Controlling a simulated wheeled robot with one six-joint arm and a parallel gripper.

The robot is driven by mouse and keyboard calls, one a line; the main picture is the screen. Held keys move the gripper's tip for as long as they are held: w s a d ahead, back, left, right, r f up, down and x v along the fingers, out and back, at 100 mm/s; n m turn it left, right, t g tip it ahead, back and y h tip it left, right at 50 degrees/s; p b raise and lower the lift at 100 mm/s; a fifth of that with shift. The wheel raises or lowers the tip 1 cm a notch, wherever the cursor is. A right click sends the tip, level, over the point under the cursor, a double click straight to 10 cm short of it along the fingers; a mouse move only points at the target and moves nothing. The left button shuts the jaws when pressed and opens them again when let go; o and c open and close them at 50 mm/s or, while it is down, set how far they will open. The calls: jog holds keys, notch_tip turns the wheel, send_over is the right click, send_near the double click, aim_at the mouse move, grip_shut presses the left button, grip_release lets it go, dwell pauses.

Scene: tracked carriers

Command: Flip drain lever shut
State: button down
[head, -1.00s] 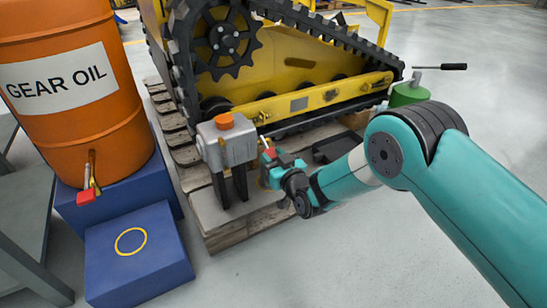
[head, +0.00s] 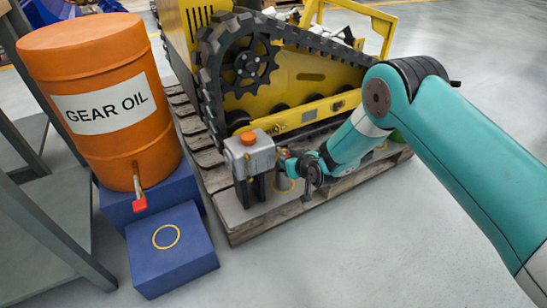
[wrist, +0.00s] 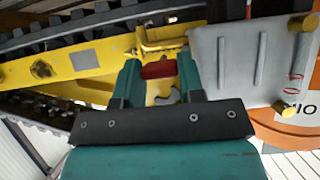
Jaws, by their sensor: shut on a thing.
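A grey box (head: 262,160) with an orange cap (head: 248,138) stands on dark legs on the pallet. A small red lever end shows at its right side, mostly covered by my gripper in the head view. My gripper (head: 285,157) is beside the box's right face. In the wrist view, its two teal fingers (wrist: 158,75) are shut on the red lever grip (wrist: 158,70). A yellow bracket (wrist: 160,38) lies just beyond it, and the grey box (wrist: 235,60) fills the right side. How the lever joins the box is hidden.
An orange gear oil drum (head: 100,150) with a red-handled tap (head: 140,203) stands left on blue blocks (head: 165,265). The yellow tracked carrier (head: 310,75) is behind on the wooden pallet (head: 250,228). Open floor lies in front and right.

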jog(key=shift+w+r, duration=0.15)
jog(key=shift+w, duration=0.05)
jog(key=c, duration=1)
grip_release()
jog(key=shift+c, duration=0.2)
jog(key=shift+o, duration=0.2)
jog(key=p+v, duration=0.5)
jog(key=v, duration=1.2)
jog(key=shift+s+r, duration=0.2)
